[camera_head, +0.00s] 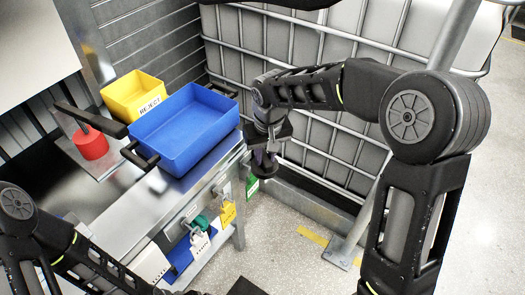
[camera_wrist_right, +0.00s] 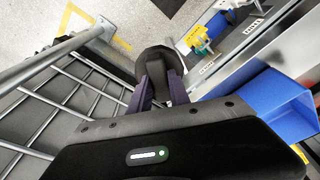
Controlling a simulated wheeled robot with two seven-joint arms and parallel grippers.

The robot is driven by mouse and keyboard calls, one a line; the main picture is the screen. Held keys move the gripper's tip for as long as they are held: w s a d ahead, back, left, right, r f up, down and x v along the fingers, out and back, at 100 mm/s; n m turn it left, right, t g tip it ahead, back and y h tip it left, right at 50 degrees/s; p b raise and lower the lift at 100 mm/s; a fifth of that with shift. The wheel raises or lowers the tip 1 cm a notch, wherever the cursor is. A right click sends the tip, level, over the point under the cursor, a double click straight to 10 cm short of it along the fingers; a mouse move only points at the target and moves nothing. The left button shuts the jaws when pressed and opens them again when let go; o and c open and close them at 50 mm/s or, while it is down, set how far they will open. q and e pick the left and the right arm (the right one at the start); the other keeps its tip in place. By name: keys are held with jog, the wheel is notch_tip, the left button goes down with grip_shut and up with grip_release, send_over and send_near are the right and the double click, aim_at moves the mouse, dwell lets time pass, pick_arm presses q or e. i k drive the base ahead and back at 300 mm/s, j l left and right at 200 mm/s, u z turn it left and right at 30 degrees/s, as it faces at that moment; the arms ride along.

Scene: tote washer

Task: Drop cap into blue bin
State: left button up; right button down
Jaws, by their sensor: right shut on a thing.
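My right gripper (camera_head: 265,166) hangs fingers down in the head view, just right of the blue bin (camera_head: 212,143) and beyond the bench's right end. In the right wrist view its two purple fingers (camera_wrist_right: 162,92) are shut on a dark round cap (camera_wrist_right: 158,60). The cap is hard to make out in the head view. The blue bin stands open on the metal bench, and its inside looks empty. It also shows at the right of the right wrist view (camera_wrist_right: 265,104). My left arm shows at the lower left of the head view, but its gripper is not visible.
A yellow REJECT bin (camera_head: 132,94) stands behind the blue bin. A red knob (camera_head: 90,145) and dark handles are to its left. Padlocks with tags (camera_head: 228,213) hang on the bench front. A caged white tank (camera_head: 330,110) stands behind my right arm.

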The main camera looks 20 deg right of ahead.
aim_at(192, 133)
jog(key=i+l, duration=0.1)
jog(key=l, duration=0.9)
jog(key=i+l, duration=0.15)
jog(key=l, duration=0.35)
jog(key=u, duration=1.85)
jog(key=k+l, duration=0.05)
